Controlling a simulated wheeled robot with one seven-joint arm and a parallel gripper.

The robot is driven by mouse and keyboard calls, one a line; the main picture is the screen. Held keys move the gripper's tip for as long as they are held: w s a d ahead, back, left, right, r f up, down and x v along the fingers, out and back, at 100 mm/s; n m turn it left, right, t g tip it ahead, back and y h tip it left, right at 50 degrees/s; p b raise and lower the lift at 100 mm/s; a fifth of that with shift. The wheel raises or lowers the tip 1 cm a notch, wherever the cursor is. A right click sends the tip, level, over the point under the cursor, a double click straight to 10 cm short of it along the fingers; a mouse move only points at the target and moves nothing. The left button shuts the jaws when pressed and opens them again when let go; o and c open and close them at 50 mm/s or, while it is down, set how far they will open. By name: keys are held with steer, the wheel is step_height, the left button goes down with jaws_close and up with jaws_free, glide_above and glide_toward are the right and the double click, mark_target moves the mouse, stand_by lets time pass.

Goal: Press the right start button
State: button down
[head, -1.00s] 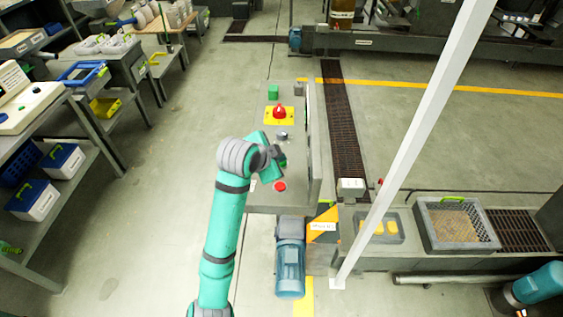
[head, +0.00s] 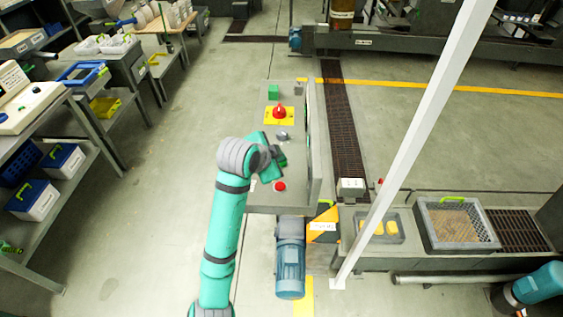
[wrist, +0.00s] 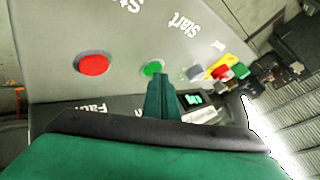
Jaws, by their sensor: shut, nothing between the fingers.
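The grey control panel (head: 262,202) stands just right of my arm in the head view. In the wrist view its face carries a round green button (wrist: 152,68) near the word "Start" and a round red button (wrist: 94,65) to the left. The red button also shows in the head view (head: 279,186). My gripper (wrist: 161,77) is shut and empty, its tips right at the near edge of the green button in the picture. I cannot tell whether they touch it.
A grey selector (head: 283,136), a red knob on a yellow plate (head: 279,113) and a green block (head: 273,91) sit farther up the panel. A blue motor (head: 290,272) is below it. A white post (head: 415,150) stands to the right. Floor to the left is clear.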

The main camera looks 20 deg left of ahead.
steer(key=shift+r, duration=0.65)
steer(key=shift+r, duration=2.5)
